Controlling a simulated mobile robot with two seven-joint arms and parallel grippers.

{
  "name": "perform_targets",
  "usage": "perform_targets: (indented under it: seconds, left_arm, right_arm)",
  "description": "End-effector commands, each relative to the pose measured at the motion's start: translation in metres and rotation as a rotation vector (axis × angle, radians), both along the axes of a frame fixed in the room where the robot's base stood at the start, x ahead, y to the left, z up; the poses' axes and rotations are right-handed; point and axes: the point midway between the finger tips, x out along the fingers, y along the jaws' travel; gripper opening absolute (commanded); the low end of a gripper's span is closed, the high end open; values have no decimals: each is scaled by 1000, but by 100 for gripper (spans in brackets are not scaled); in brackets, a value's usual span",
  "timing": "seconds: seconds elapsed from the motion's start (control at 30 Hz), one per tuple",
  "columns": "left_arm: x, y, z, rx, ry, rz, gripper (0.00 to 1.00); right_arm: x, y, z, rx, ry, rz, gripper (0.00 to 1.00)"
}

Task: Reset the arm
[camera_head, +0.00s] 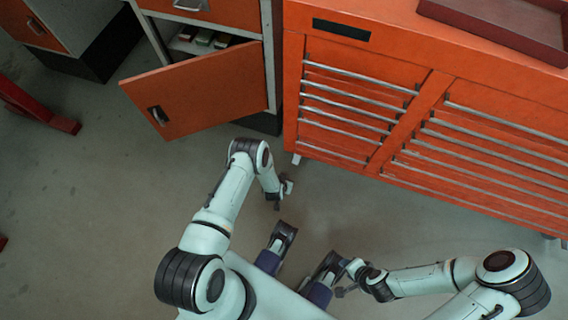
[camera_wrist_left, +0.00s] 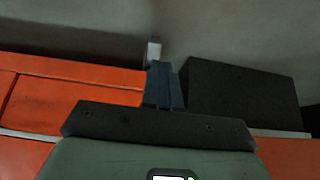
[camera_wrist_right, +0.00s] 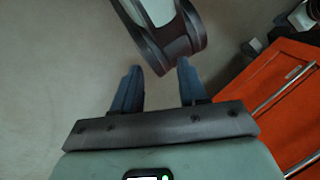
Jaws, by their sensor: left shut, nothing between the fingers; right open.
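My left arm is bent at the elbow, and its left gripper (camera_head: 277,204) hangs over the floor in front of the red tool cabinet (camera_head: 435,85). In the left wrist view the left gripper's fingers (camera_wrist_left: 163,84) are together with nothing between them. My right arm reaches in from the right, and its right gripper (camera_head: 345,291) is low over the floor near my base. In the right wrist view the right gripper's fingers (camera_wrist_right: 158,67) are apart and empty. No gate valve can be seen.
An orange cabinet door (camera_head: 205,88) stands open left of the tool cabinet, with small items on a shelf (camera_head: 200,38) behind it. A dark red tray (camera_head: 500,28) sits on the cabinet top. A red bar (camera_head: 40,108) is at far left. The floor (camera_head: 90,200) at left is clear.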

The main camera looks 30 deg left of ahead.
Motion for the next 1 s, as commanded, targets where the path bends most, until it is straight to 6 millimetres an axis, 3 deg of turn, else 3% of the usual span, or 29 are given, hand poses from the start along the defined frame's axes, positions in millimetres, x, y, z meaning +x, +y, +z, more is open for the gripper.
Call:
perform_targets:
  seconds: [0.43,0.57,0.67,0.8,1.0]
  left_arm:
    - [-1,0,0,-1,1,1,0]
    - [-13,-6,22,-33,36,5,0]
    - [-40,-20,64,-101,112,11,0]
    - [-99,-48,147,-233,274,26,0]
    - [-179,-86,260,-382,486,39,0]
  right_arm:
    - [0,0,0,0,-1,0,43]
    - [-3,1,15,4,6,3,43]
    - [-10,4,41,12,27,10,43]
    - [-22,9,85,29,72,27,43]
    - [-33,15,132,49,129,49,43]
